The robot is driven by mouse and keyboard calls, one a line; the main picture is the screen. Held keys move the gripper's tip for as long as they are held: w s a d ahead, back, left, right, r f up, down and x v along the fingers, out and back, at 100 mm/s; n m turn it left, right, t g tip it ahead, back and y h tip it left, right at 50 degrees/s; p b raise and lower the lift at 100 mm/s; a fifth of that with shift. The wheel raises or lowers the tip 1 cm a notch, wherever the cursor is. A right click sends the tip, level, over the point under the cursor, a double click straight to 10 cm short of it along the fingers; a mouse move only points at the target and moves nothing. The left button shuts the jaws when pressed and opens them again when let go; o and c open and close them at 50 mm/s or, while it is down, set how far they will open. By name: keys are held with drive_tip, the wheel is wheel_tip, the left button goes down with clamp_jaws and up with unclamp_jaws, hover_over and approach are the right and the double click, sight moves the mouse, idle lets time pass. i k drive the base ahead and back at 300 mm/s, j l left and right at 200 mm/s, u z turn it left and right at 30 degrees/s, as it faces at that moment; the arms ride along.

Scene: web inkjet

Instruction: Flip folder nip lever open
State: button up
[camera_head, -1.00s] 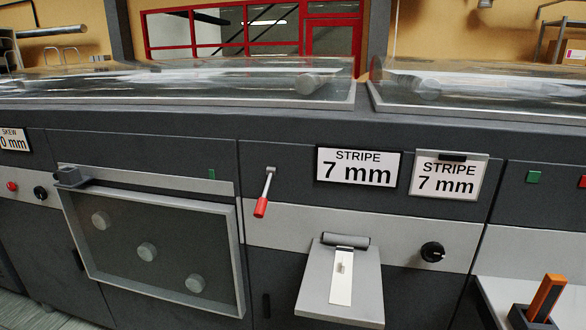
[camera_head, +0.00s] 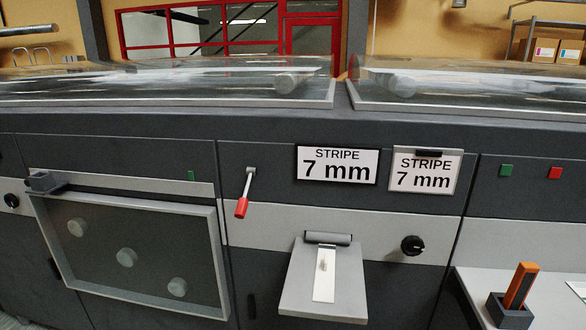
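A lever with a pale shaft and a red handle (camera_head: 241,208) hangs from a small pivot on the dark front panel of the machine. It points down and slightly to the left. It stands above and to the left of a grey sloped shelf (camera_head: 345,296) with a white strip on it and a dark roller at its top. My gripper is not in view.
A framed window panel (camera_head: 80,285) with round rollers behind it is left of the lever. Two "STRIPE 7 mm" signs (camera_head: 337,166), a black knob (camera_head: 412,245) and an orange tool in a dark holder (camera_head: 508,312) are to the right. Clear covers top the machine.

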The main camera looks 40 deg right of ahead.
sight(251, 171)
drive_tip(key=i+j+z, duration=0.15)
drive_tip(key=j+z, duration=0.5)
drive_tip(key=i+j+z, duration=0.1)
drive_tip(key=j+z, duration=0.25)
drive_tip(key=j, duration=0.1)
